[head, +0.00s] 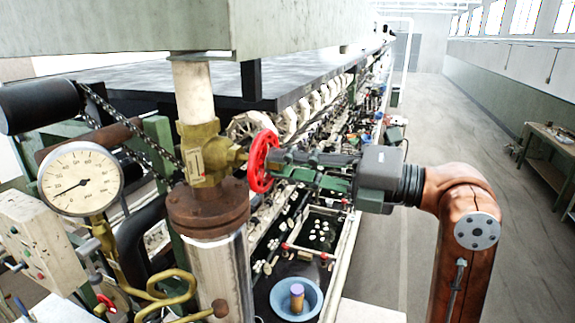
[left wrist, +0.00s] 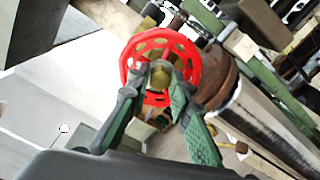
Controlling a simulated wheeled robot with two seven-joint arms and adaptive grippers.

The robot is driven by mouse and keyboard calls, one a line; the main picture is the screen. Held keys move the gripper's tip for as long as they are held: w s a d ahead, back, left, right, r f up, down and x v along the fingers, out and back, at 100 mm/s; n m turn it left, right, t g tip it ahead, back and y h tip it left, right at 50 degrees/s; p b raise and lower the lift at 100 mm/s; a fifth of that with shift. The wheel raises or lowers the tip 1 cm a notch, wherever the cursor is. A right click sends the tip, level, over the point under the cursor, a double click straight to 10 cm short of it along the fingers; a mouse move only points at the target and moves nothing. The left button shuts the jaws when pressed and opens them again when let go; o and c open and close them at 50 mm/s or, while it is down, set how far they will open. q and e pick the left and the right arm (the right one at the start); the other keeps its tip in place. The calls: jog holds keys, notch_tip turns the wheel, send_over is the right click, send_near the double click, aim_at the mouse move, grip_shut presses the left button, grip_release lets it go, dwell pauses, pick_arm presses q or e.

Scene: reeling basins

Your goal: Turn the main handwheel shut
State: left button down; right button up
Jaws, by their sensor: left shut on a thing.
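The red handwheel (head: 262,161) stands upright on the side of a brass valve (head: 203,152), which sits on a flanged vertical pipe. My left gripper (head: 281,164) reaches it from the right, with its green and dark fingers against the wheel's face. In the left wrist view the red wheel (left wrist: 131,62) faces the camera, and the fingers of my left gripper (left wrist: 158,78) lie on both sides of its brass centre. The gripper is shut on the handwheel. The exact finger contact is partly hidden. My right gripper is not in view.
A round pressure gauge (head: 80,179) stands left of the valve, near a control box (head: 37,235) and brass pipes. A long machine row runs away behind the wheel. A blue bowl (head: 296,298) sits below. The aisle floor (head: 440,110) at right is clear.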

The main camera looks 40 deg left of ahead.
pick_arm(q)
jog(key=c, duration=1.9)
grip_release()
jog(key=v, duration=0.7)
